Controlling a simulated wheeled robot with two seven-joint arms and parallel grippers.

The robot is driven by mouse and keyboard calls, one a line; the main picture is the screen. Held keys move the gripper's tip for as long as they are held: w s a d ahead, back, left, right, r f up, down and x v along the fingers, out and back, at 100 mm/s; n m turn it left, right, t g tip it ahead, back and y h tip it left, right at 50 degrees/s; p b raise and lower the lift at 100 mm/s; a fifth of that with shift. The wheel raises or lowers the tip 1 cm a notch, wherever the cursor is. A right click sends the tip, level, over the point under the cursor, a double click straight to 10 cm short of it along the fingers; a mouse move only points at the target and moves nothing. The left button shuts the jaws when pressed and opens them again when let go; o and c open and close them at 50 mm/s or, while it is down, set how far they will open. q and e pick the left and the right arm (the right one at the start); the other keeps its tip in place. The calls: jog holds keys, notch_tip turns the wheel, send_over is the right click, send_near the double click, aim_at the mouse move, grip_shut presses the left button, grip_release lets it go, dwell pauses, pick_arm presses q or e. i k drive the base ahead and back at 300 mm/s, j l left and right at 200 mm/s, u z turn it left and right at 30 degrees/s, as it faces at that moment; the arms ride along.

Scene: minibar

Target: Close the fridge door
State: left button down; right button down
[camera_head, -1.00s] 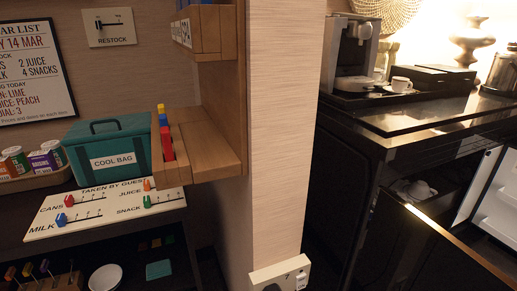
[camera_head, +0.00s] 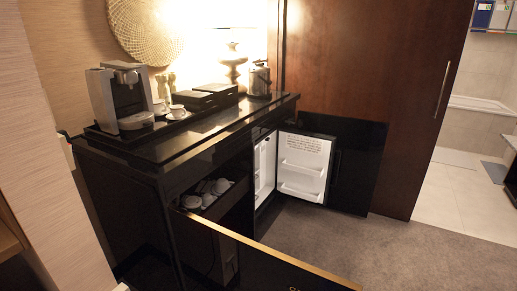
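The fridge door (camera_head: 304,168) stands wide open on the right side of the black cabinet. Its white inner face shows, with door shelves and a printed notice near the top. The lit white fridge interior (camera_head: 265,166) shows as a narrow strip to the left of the door. Neither of my grippers is in view, so I cannot see whether they are open or shut.
A black panel with a gold top edge (camera_head: 262,250) juts across the foreground before the cabinet. An open compartment holds cups (camera_head: 205,194). A coffee machine (camera_head: 120,98) stands on the countertop (camera_head: 180,142). Grey carpet (camera_head: 400,248) is clear at the right.

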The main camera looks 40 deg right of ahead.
aim_at(305, 159)
jog(key=k+l, duration=0.15)
jog(key=l, duration=0.2)
jog(key=k+l, duration=0.15)
jog(key=l, duration=0.2)
jog(key=k+l+z, duration=0.1)
jog(key=l, duration=0.25)
jog(key=k+l, duration=0.2)
jog(key=l, duration=0.15)
jog(key=k+l, duration=0.15)
jog(key=l, duration=0.2)
jog(key=i+l, duration=0.15)
jog(key=l, duration=0.25)
jog(key=i+l, duration=0.1)
jog(key=l, duration=0.35)
jog(key=i+l+z, duration=0.1)
jog(key=l, duration=0.3)
jog(key=i+l, duration=0.2)
jog(key=l, duration=0.2)
jog(key=i+l+z, duration=0.1)
jog(key=i+l, duration=0.25)
